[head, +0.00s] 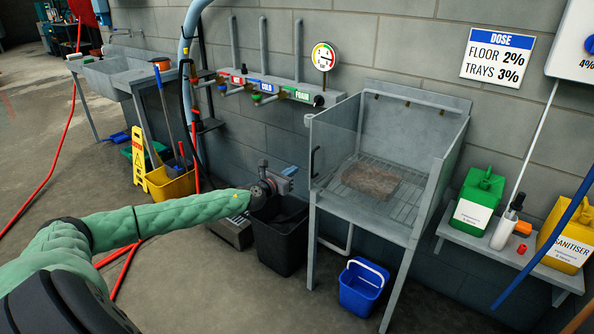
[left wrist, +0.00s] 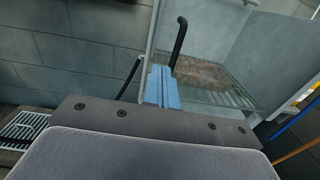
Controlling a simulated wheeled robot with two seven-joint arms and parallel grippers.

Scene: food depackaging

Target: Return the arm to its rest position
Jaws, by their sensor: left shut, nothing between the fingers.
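My left arm, in a green sleeve, reaches in from the left in the head view. My left gripper (head: 283,178) is at its end, above a black bin (head: 280,236) and left of the steel wash cabinet (head: 357,195). In the left wrist view the two blue fingers (left wrist: 160,86) are shut together with nothing between them. They point toward the cabinet's clear side panel and black handle (left wrist: 179,36). A brownish block (head: 371,181) lies on the wire rack inside the cabinet, apart from the gripper. My right gripper is not in view.
A blue bucket (head: 362,288) stands on the floor under the cabinet. A yellow mop bucket (head: 171,185) and a wet-floor sign (head: 139,155) stand at the left. A shelf at the right holds a green jug (head: 478,199) and a yellow sanitiser jug (head: 569,238). Red hoses (head: 60,165) cross the floor.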

